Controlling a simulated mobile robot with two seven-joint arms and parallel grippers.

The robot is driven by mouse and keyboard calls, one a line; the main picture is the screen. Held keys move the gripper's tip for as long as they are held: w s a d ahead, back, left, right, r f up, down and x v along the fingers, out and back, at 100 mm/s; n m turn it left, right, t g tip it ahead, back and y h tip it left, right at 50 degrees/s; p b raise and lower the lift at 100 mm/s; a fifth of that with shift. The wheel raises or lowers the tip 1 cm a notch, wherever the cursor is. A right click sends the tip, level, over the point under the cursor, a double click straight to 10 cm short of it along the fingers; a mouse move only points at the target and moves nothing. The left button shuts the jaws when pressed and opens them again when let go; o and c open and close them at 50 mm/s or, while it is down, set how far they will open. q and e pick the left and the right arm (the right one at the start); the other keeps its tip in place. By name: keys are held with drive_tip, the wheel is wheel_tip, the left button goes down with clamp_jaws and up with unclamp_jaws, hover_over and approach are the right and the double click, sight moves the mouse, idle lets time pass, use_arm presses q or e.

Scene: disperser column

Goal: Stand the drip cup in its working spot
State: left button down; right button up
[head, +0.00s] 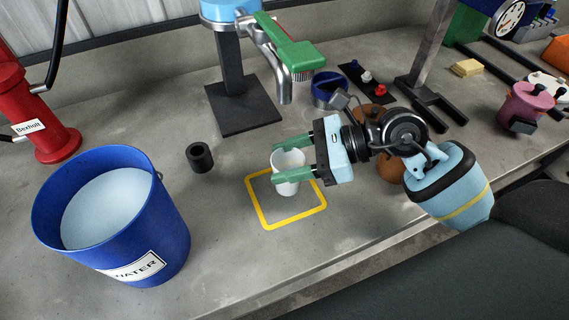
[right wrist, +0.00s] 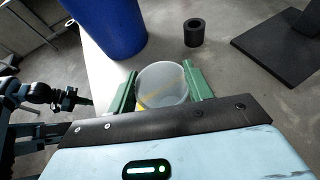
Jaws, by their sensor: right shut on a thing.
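The drip cup, a small white translucent cup (head: 288,172), is upright between the green fingers of my right gripper (head: 293,160). My right gripper is shut on its sides. The cup also shows in the right wrist view (right wrist: 162,86), its open rim up and empty-looking. It is over or on the far part of a yellow square outline (head: 265,217) on the bench; I cannot tell if its base touches. The dispenser's curved metal spout (head: 285,88) is behind the cup. My left gripper seems to show, small and dark with green, in the right wrist view (right wrist: 84,101).
A blue bucket of water (head: 168,225) stands at the left. The dispenser's dark base plate (head: 243,110) is behind. The bench (head: 225,265) in front of the square is clear.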

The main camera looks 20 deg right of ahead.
sight(298, 165)
drive_tip(key=shift+w, duration=0.25)
drive_tip(key=shift+w+a, duration=0.1)
drive_tip(key=shift+w, duration=0.35)
use_arm(q)
drive_tip(key=shift+s, duration=0.15)
use_arm(e)
drive_tip(key=shift+f, duration=1.85)
drive_tip(key=shift+f, duration=0.2)
use_arm(q)
drive_tip(key=shift+f, duration=0.1)
use_arm(e)
drive_tip(key=o, duration=0.9)
drive_tip(key=shift+o, duration=0.2)
drive_tip(key=shift+r, duration=0.1)
